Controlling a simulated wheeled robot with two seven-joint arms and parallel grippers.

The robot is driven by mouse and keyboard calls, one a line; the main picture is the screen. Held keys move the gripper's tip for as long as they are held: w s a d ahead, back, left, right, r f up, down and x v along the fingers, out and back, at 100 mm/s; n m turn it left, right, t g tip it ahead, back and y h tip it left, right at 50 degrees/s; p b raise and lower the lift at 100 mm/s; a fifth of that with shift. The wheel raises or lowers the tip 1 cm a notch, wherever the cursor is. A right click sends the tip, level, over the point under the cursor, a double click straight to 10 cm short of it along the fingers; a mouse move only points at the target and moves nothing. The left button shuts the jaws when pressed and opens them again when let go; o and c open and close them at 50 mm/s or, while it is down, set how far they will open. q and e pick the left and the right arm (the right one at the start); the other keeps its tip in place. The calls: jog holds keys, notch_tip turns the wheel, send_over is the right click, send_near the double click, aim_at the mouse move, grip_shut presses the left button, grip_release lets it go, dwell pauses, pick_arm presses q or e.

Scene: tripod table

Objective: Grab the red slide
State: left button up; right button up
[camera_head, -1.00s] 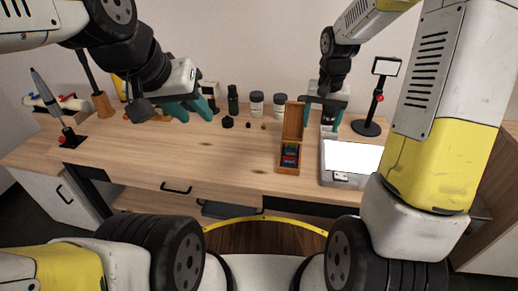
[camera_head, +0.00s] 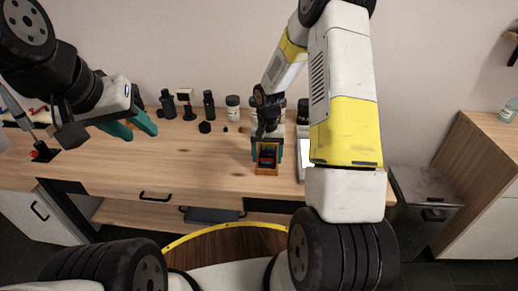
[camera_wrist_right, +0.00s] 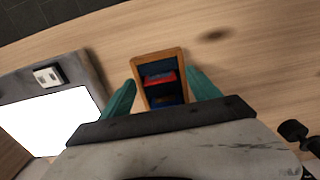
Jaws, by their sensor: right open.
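The red slide (camera_wrist_right: 160,79) sits in a wooden slide box (camera_wrist_right: 176,54) among blue slides (camera_wrist_right: 158,69). In the head view the red slide (camera_head: 267,161) shows in the box (camera_head: 266,171) near the middle of the table. My right gripper (camera_wrist_right: 160,85) is over the box, its teal fingers open on either side of it; whether they touch it I cannot tell. It also shows in the head view (camera_head: 267,150). My left gripper (camera_head: 143,130) is at the left above the table, its teal fingers apart, with nothing seen between them.
A light panel (camera_wrist_right: 50,119) with a bright white surface lies beside the box. Dark bottles (camera_head: 208,104) and white-labelled jars (camera_head: 233,107) stand along the back. A pen-like tool on a stand (camera_head: 42,152) is at the far left. The table front between is clear.

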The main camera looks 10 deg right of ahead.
jog(key=shift+f, duration=0.1)
jog(key=shift+c, duration=0.2)
jog(key=c, duration=1.4)
jog(key=shift+o, duration=0.2)
